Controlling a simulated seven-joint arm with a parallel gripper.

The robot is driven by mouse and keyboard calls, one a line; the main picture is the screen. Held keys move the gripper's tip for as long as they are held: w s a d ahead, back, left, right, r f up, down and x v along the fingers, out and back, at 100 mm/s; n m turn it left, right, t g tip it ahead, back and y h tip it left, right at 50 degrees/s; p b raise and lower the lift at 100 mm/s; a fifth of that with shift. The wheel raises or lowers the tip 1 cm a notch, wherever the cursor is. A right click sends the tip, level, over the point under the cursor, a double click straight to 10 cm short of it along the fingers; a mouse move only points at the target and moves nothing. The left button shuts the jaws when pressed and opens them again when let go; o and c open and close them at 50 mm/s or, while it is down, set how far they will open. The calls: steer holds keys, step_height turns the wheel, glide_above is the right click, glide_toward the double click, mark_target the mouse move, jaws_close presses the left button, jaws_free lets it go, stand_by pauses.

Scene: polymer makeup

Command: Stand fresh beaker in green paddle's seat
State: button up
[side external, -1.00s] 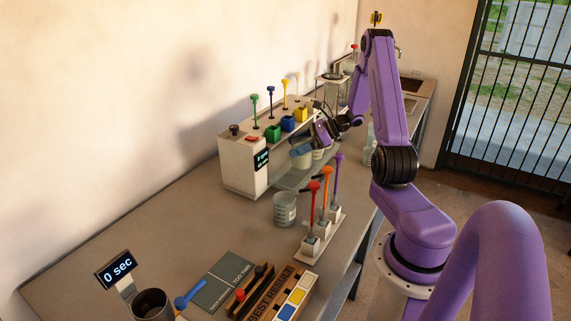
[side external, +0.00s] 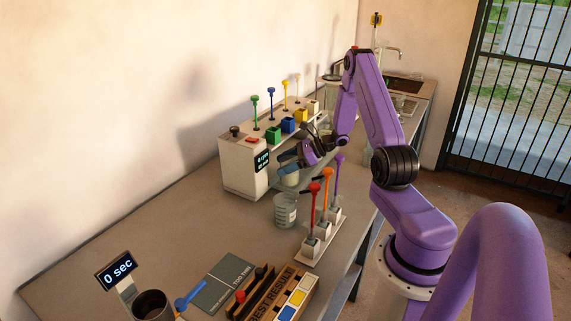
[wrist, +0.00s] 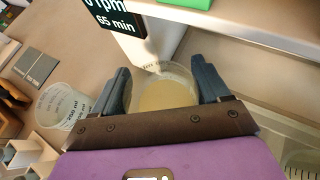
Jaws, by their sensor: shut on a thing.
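My gripper (wrist: 165,92) is shut on a clear beaker (wrist: 165,95) of pale yellowish liquid, seen upright between its fingers in the wrist view. In the side view my gripper (side external: 290,161) is at the front of the stirring machine (side external: 240,167), with the held beaker (side external: 289,177) partly hidden below the fingers. The green paddle's handle (side external: 255,99) and green block (side external: 273,135) are at the machine's near end. The green paddle's seat is not clearly visible. A clear, apparently empty beaker (side external: 285,211) stands on the table; it also shows in the wrist view (wrist: 62,104).
A rack with red, orange and purple-topped rods (side external: 311,245) stands close beside the table beaker. Blue (side external: 288,125) and yellow (side external: 301,115) blocks follow along the machine. A dark mat (side external: 222,283) and a "Best Result" tray (side external: 270,308) lie nearer. The left tabletop is clear.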

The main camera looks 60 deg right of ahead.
steer(key=o, duration=1.2)
steer(key=shift+f, duration=0.1)
steer(key=shift+c, duration=0.2)
steer(key=shift+s+d+r, duration=0.15)
steer(key=shift+r, duration=0.1)
steer(key=v, duration=1.1)
steer(key=shift+s, duration=0.25)
steer(key=shift+d+r, duration=0.1)
steer(key=shift+d, duration=0.05)
